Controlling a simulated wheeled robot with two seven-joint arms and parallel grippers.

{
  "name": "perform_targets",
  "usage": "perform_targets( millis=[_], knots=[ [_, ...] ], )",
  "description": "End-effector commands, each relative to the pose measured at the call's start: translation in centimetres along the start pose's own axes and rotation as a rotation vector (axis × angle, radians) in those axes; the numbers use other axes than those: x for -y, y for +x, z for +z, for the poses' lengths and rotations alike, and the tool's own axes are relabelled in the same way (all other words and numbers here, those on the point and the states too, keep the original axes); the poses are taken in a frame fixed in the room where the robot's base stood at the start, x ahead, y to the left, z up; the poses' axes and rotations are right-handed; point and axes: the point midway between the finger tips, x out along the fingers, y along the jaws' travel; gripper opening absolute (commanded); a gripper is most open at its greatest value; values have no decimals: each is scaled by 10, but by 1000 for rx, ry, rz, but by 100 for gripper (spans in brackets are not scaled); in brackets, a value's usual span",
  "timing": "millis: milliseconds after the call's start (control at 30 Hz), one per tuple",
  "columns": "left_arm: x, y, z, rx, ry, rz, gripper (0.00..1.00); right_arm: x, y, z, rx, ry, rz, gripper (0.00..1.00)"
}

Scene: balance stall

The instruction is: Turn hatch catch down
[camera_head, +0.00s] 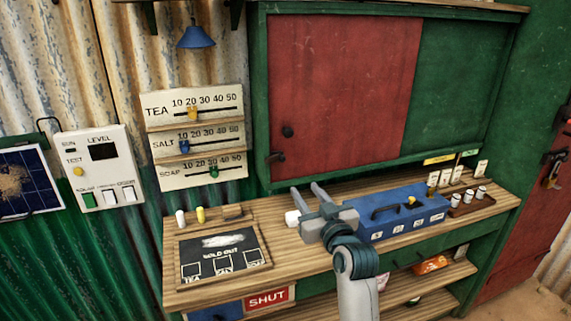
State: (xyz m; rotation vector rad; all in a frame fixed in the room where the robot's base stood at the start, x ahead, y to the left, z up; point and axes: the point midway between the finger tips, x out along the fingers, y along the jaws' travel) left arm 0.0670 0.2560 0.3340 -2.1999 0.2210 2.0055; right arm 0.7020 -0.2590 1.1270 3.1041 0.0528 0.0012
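The hatch is a red sliding panel (345,90) in a green frame. A dark round knob (287,131) sits near its lower left edge. Below the knob is the small dark hatch catch (276,157); it looks roughly sideways, but it is too small to tell its exact angle. My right gripper (304,190) is above the counter, below and a little right of the catch, apart from it. Its two fingers are spread and point up towards the hatch, with nothing between them. My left gripper is out of view.
A blue cash box (400,217) stands on the wooden counter (190,296) right of my gripper. A sold-out board (222,254) lies to the left. Price sliders (195,136) hang on the wall. Small pots (468,196) stand at the right end.

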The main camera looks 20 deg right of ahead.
Motion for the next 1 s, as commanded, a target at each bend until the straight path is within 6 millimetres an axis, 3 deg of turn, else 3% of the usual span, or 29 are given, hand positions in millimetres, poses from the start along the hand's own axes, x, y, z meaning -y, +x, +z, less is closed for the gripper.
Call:
perform_targets(
  millis=[267, 1000],
  knots=[
    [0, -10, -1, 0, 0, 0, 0, 0, 30, -2, 0, 2, -1, 35],
    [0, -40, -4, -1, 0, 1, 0, 0, 143, -2, 1, 2, 0, 35]
  ],
)
